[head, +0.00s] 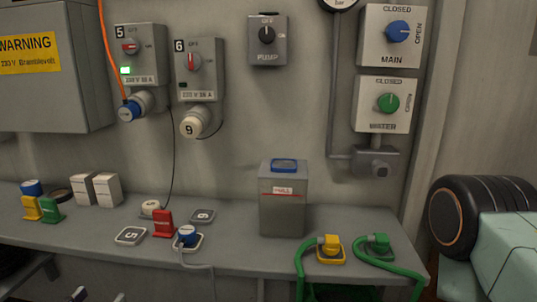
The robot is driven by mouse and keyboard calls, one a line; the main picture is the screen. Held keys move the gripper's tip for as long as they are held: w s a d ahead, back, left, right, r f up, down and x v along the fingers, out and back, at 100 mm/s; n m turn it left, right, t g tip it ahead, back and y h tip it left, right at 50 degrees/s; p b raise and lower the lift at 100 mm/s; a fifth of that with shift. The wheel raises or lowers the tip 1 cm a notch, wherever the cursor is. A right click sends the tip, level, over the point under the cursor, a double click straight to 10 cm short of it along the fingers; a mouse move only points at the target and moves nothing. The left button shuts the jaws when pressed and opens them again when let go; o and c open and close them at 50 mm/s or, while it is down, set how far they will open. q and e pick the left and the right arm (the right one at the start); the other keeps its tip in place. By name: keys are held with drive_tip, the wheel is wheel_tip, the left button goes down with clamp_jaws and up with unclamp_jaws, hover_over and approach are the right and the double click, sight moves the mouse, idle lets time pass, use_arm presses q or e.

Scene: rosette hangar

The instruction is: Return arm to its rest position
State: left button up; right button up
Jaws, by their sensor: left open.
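My left gripper (98,296) shows only as two fingertips at the bottom edge of the head view, left of centre. The fingertips are apart with nothing between them. They are low in the picture, in front of the grey bench (110,234) and clear of the things on it. The rest of the gripper is cut off by the frame edge. My right gripper is not in view.
On the bench stand a grey bin (282,207), a red block (163,224), a blue plug (187,236), a yellow connector (330,247) and a green connector (378,246) with hoses. A black wheel-like cylinder (455,215) is at right. Wall switches (140,55) hang above.

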use_arm(q)
drive_tip(key=s+d+f+n+g+h, duration=0.1)
drive_tip(key=s+d+f+n+g, duration=0.15)
drive_tip(key=f+g, duration=0.35)
drive_tip(key=s+d+f+n+g, duration=0.2)
drive_tip(key=s+d+f+g, duration=0.15)
drive_tip(key=f, duration=0.55)
drive_tip(key=s+d+f+m+g+y, duration=0.1)
drive_tip(key=s+f+g, duration=0.3)
drive_tip(key=s, duration=0.4)
drive_tip(key=s+d+f+m+g+y, duration=0.1)
drive_tip(key=s+f+g, duration=0.3)
drive_tip(key=s, duration=0.5)
drive_tip(key=shift+s+d+f+m, duration=0.15)
drive_tip(key=shift+d+f+m, duration=0.3)
drive_tip(key=shift+m, duration=0.1)
